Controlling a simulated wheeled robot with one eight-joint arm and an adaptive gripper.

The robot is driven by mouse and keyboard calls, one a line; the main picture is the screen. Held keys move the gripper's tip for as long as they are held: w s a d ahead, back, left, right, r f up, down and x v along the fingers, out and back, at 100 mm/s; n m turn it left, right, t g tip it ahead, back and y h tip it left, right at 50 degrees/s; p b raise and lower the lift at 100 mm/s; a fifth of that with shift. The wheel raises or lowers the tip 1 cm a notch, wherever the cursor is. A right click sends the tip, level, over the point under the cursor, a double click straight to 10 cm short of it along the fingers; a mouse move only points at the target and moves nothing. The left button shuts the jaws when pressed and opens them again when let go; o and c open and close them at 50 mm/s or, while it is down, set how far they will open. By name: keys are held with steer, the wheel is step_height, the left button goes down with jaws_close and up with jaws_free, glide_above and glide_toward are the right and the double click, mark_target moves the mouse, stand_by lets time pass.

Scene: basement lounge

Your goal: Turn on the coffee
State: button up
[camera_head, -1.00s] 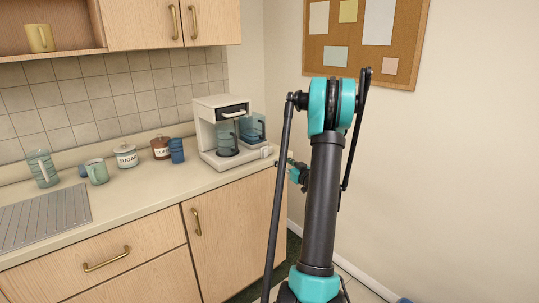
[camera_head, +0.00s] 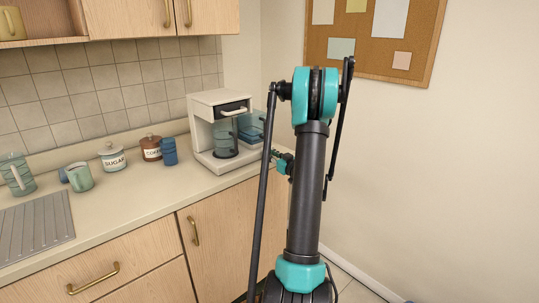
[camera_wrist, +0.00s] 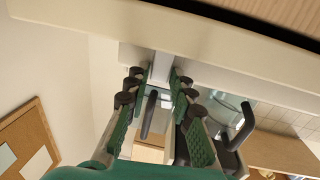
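The white coffee maker (camera_head: 200,128) stands at the right end of the counter, with a glass carafe (camera_head: 224,141) under its black front panel. A blue-tinted tank (camera_head: 250,127) is at its right side. My gripper (camera_head: 279,157) is beside the front right of the base, partly hidden by my arm. My arm also hides the base's front right corner. In the wrist view, my gripper (camera_wrist: 159,77) has its green fingers apart. A pale part (camera_wrist: 161,66) of the machine shows between the tips; I cannot tell whether they touch it.
A coffee canister (camera_head: 151,148), a sugar canister (camera_head: 113,158), a blue cup (camera_head: 169,151) and a green mug (camera_head: 79,177) stand to the left on the counter (camera_head: 130,200). The wall is close on the right, with a corkboard (camera_head: 430,65).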

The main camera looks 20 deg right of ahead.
jaws_close()
steer(key=shift+d+n+g+y, duration=0.15)
steer(key=shift+n+g+y, duration=0.15)
steer(key=shift+n+y, duration=0.6)
steer(key=shift+y, duration=0.3)
steer(key=o, duration=0.5)
jaws_free()
steer(key=v, duration=1.2)
steer(key=shift+r, duration=0.15)
